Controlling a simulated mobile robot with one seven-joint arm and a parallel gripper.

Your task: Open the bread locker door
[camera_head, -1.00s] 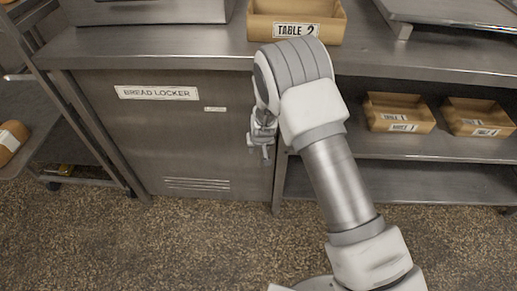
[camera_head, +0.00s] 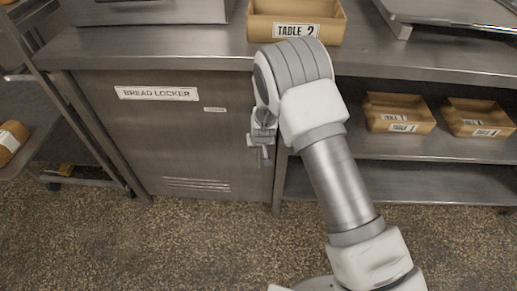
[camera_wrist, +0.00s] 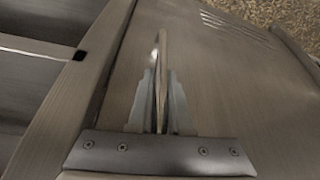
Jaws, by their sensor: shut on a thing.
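The bread locker door (camera_head: 180,140) is a flat metal panel under the counter. It bears a "BREAD LOCKER" label (camera_head: 157,93) and vent slots (camera_head: 197,184) near its bottom, and it looks closed. My gripper (camera_head: 262,150) is at the door's right edge, in front of the panel. In the wrist view my gripper (camera_wrist: 162,85) has both fingers closed on a thin upright bar, the door handle (camera_wrist: 162,48), which stands out from the door (camera_wrist: 215,75). In the head view my arm and gripper hide most of the handle.
A "TABLE 2" tray (camera_head: 296,31) stands on the counter above. Open shelves with cardboard trays (camera_head: 398,113) are right of the locker. A rack (camera_head: 85,165) with bread stands close at the left. The speckled floor (camera_head: 150,240) in front of the door is clear.

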